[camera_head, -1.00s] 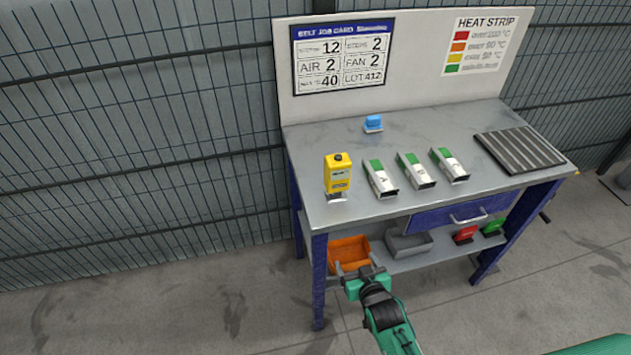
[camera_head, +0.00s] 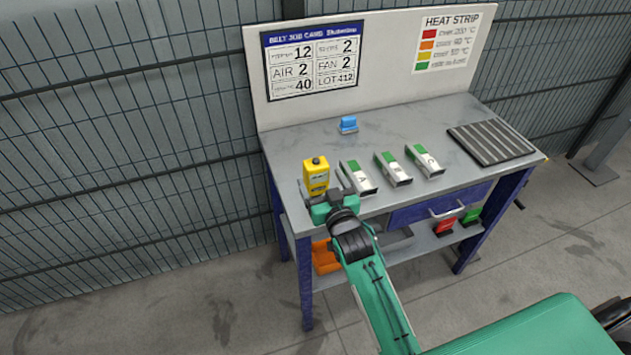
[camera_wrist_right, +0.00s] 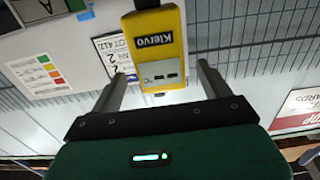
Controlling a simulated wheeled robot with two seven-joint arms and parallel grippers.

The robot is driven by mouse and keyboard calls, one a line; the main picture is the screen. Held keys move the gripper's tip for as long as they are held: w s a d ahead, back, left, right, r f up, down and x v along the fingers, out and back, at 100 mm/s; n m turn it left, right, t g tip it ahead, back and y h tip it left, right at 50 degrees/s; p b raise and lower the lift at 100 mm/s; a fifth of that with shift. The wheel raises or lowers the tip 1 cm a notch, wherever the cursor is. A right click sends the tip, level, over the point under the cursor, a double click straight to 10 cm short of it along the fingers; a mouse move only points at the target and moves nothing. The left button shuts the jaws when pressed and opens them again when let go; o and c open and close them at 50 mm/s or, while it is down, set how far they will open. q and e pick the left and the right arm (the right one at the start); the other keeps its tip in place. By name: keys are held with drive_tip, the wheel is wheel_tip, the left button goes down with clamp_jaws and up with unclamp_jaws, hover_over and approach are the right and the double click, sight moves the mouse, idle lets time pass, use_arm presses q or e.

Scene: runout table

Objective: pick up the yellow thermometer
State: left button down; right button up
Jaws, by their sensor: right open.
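The yellow thermometer (camera_head: 316,172) stands at the left front corner of the table (camera_head: 275,150). My right gripper (camera_head: 323,182) is at its near side, with one finger to the left and one to the right of its lower part. In the right wrist view the thermometer (camera_wrist_right: 160,45) appears between the two open fingers of the gripper (camera_wrist_right: 160,78), with a gap on each side. The gripper hides the thermometer's lower end in the head view. My left gripper is not in view.
Several white-and-green units stand to the right, the nearest (camera_head: 358,178) close to my right finger. A blue item (camera_head: 348,125) sits farther back, and a ribbed dark mat (camera_head: 490,142) lies at right. An orange bin (camera_head: 325,258) is on the shelf below.

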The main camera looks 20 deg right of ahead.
drive_tip(key=w+p, duration=0.1)
drive_tip(key=w, duration=0.4)
drive_tip(key=shift+a+p, duration=0.1)
drive_tip(key=shift+p, duration=0.25)
drive_tip(key=shift+w+f, duration=0.1)
drive_tip(key=shift+w, duration=0.5)
drive_tip(key=shift+c, duration=0.2)
drive_tip(key=c, duration=1)
